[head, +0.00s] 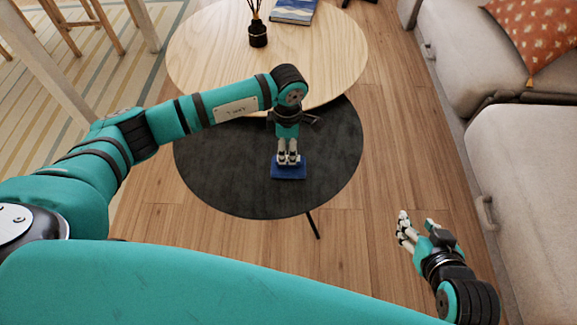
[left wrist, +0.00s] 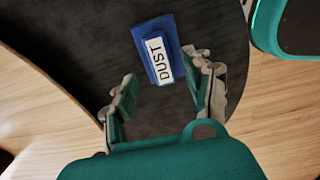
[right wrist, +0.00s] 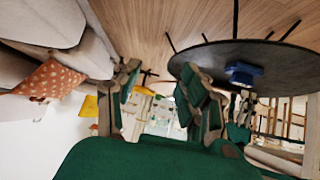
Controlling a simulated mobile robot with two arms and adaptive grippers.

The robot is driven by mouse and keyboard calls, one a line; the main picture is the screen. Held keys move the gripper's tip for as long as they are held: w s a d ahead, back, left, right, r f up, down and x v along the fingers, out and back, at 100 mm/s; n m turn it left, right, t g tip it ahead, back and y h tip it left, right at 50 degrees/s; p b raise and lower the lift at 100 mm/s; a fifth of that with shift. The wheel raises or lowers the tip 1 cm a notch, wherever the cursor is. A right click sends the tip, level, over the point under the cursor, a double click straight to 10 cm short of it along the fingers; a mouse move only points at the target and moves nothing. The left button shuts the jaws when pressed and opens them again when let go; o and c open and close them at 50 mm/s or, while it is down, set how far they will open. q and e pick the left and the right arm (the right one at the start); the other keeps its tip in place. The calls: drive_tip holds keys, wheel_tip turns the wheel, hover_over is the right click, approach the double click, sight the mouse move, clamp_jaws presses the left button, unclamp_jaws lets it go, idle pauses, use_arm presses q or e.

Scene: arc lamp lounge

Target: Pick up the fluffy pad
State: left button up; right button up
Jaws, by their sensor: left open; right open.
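The fluffy pad is a blue block (head: 289,172) lying on the dark round table (head: 225,185). In the left wrist view the pad (left wrist: 170,32) carries a white label reading "DUST" and lies just beyond the fingertips. My left gripper (head: 288,160) is above the pad in the head view, its fingers pointing down and hiding part of it. My right gripper (head: 418,220) is open and empty, off to the right of the table. The right wrist view also shows the pad (right wrist: 243,70).
A taller light wood round table (head: 200,60) overlaps the dark one at the back, bearing a reed diffuser (head: 258,38) and a book (head: 293,10). A grey sofa (head: 535,150) stands along the right. Wood floor between sofa and tables is clear.

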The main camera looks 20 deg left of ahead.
sight(299, 171)
use_arm(q)
wheel_tip(299, 171, down, 5)
drive_tip(key=shift+d+f+b, duration=0.1)
drive_tip(key=shift+f+b, duration=0.05)
drive_tip(key=shift+b, duration=0.7)
drive_tip(key=shift+f, duration=0.25)
clamp_jaws()
use_arm(e)
drive_tip(key=w+a+r+t+y, duration=0.1)
drive_tip(key=w+a+r+t, duration=0.1)
drive_tip(key=w+r+t, duration=0.2)
wheel_tip(299, 171, up, 2)
drive_tip(key=shift+w+r+t, duration=0.25)
drive_tip(key=shift+w+t, duration=0.15)
drive_tip(key=shift+w, duration=0.05)
